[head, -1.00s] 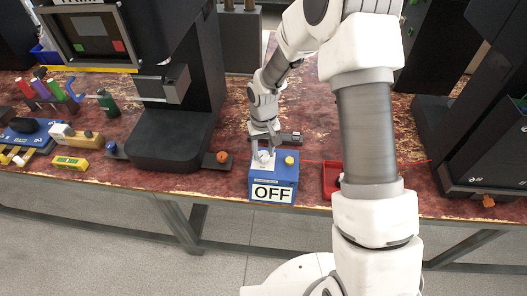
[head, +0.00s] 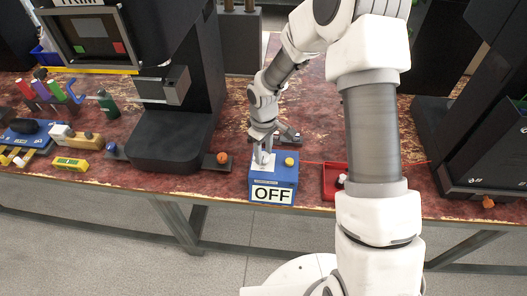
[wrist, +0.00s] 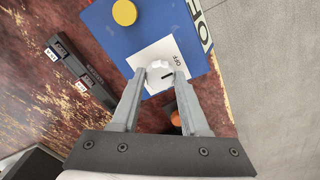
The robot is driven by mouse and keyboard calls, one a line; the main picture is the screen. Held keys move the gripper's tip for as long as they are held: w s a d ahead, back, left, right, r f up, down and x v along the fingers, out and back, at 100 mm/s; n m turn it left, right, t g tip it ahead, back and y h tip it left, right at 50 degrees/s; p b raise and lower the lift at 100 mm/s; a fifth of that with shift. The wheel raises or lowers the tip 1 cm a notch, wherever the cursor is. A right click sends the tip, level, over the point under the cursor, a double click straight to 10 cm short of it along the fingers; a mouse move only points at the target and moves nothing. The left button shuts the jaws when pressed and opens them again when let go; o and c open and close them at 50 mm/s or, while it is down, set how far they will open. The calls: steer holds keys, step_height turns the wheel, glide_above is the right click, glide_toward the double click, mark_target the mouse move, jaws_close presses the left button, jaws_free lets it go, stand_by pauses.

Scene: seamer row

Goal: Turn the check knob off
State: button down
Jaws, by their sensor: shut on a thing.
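The blue box (head: 287,178) stands at the front edge of the table, with a large OFF sign (head: 271,194) on its front and a yellow button (head: 289,161) on top. In the wrist view a white knob (wrist: 158,65) sits on the box's white plate (wrist: 148,53), near a small OFF print and a short black mark. My gripper (wrist: 160,74) is shut on the knob, one finger on each side. In the head view my gripper (head: 262,156) comes down onto the box top from above, and its fingers largely hide the knob.
A red tray (head: 328,182) stands just right of the box. An orange button on a dark base (head: 222,158) is to its left, beside a large black machine (head: 170,140). In the wrist view a dark labelled bar (wrist: 80,72) lies beside the box.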

mark_target(263, 155)
stand_by(0.4)
steer(key=shift+c, duration=2.1)
jaws_free()
steer(key=shift+r, duration=0.1)
step_height(263, 155, up, 17)
steer(key=p, duration=0.1)
steer(key=shift+r, duration=0.15)
